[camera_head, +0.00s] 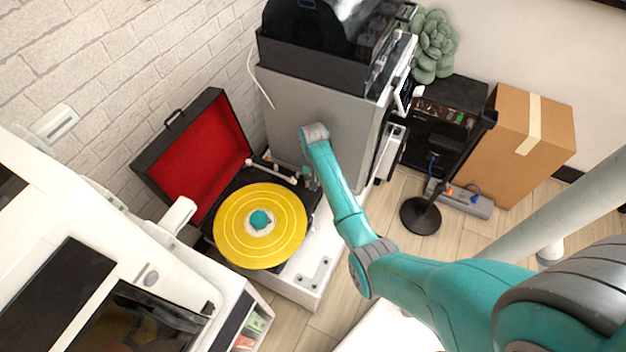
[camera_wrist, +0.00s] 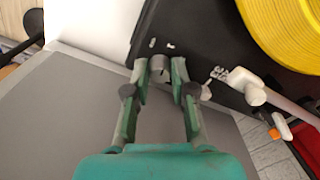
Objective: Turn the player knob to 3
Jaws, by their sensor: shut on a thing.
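The record player (camera_head: 205,222) stands open on a white stand, with a yellow record (camera_head: 290,222) on its platter and a red-lined lid raised. In the wrist view its black deck (camera_wrist: 188,28) shows with a small grey knob (camera_wrist: 158,68) near the edge. My gripper (camera_wrist: 160,72) is at that knob, with a green finger on each side, shut on it. In the head view my gripper (camera_head: 312,182) reaches down at the deck's right corner, and the knob is hidden there. I cannot read any number or pointer on the knob.
The white tonearm (camera_wrist: 248,88) lies close to the right of my fingers. A grey cabinet (camera_head: 290,105) stands right behind the gripper. A black round-based stand (camera_head: 421,215) and a cardboard box (camera_head: 515,140) are on the floor at right.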

